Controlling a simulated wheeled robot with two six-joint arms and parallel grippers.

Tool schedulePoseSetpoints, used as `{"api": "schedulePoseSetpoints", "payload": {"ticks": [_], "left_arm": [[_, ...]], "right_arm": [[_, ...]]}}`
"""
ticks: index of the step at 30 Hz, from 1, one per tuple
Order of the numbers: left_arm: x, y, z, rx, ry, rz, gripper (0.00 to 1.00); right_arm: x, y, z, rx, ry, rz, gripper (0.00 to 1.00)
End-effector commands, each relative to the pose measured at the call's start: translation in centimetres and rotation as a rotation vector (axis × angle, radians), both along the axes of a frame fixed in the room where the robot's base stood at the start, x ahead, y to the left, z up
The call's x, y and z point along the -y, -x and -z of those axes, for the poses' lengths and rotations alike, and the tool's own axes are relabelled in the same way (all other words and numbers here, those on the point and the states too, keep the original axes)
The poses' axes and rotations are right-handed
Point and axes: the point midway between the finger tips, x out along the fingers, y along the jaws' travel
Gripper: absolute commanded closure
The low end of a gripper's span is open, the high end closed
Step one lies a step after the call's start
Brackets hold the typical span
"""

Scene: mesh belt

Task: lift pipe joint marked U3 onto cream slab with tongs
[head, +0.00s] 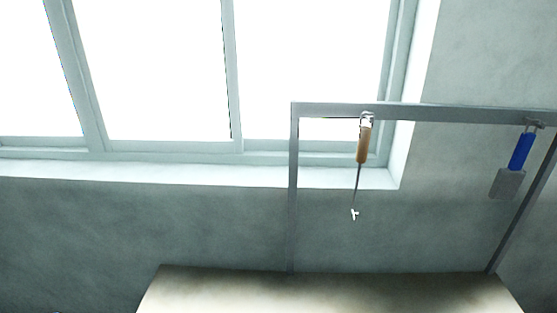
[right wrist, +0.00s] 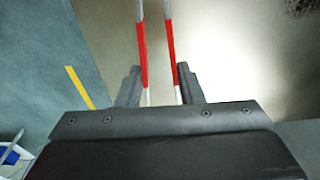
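My right gripper (right wrist: 158,88) shows in the right wrist view. Its two dark fingers close from either side on the red-and-white striped tongs (right wrist: 143,65), whose two legs run up and out of the picture, apart from each other. The tips of the tongs are out of view. No pipe joint or U3 mark can be made out in either view. I cannot tell whether a cream slab is among the pale surfaces in view. My left gripper is not in view.
A pale bench top (head: 330,292) fills the bottom of the head view. A grey frame (head: 293,200) stands on it, with a wooden-handled tool (head: 363,145) and a blue-handled scraper (head: 520,152) hanging. A yellow floor stripe (right wrist: 80,88) shows at left in the wrist view.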

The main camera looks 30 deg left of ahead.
Motion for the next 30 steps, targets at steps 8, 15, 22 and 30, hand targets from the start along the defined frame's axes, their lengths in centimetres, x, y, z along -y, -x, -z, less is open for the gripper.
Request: {"api": "schedulePoseSetpoints", "payload": {"ticks": [8,15,22,30], "left_arm": [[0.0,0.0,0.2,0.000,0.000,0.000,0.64],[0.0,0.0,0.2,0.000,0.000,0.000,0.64],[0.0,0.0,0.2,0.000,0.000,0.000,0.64],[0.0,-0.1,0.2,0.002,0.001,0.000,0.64]], "right_arm": [[0.0,0.0,-4.2,0.003,0.001,0.000,0.68],[0.0,0.0,-7.0,0.001,0.001,0.000,0.68],[0.0,0.1,-7.3,-0.001,0.001,0.000,0.68],[0.0,0.1,-7.3,-0.001,0.001,0.000,0.68]]}}
